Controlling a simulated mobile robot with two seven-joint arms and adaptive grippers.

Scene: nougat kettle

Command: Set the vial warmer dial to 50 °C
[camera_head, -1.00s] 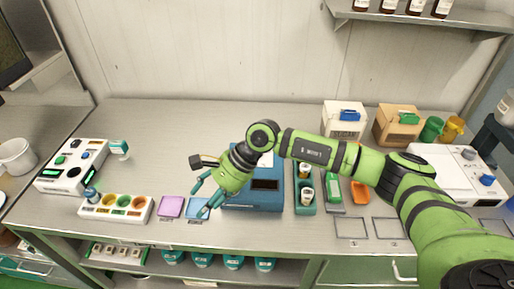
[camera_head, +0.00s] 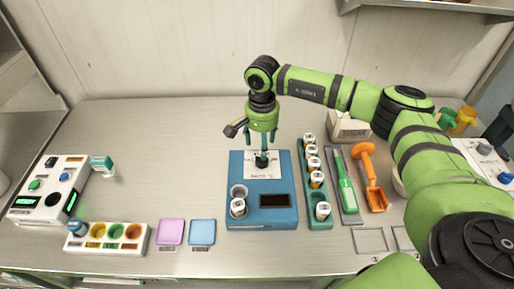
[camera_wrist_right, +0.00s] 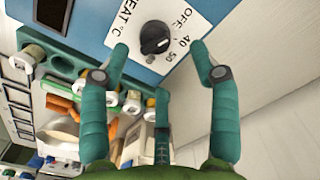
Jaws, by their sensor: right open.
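The vial warmer (camera_head: 279,215) is a blue box at the middle of the bench. Its black dial (camera_wrist_right: 154,38) sits on a white label with OFF, 40 and 50 printed around it. A pale mark shows on the dial, but I cannot tell which setting it points to. In the head view the dial (camera_head: 262,161) is partly hidden by my right gripper (camera_head: 262,146), which points down above it. In the wrist view the teal fingers of this gripper (camera_wrist_right: 159,52) are spread apart around the dial, with gaps visible. My left gripper is in neither view.
A white-capped vial (camera_head: 238,208) stands in the warmer's front left well. A green rack (camera_head: 318,224) with several vials is close on the right, beside a tray with a green tool (camera_head: 345,185) and an orange scoop (camera_head: 372,180). Purple (camera_head: 170,231) and blue pads lie left.

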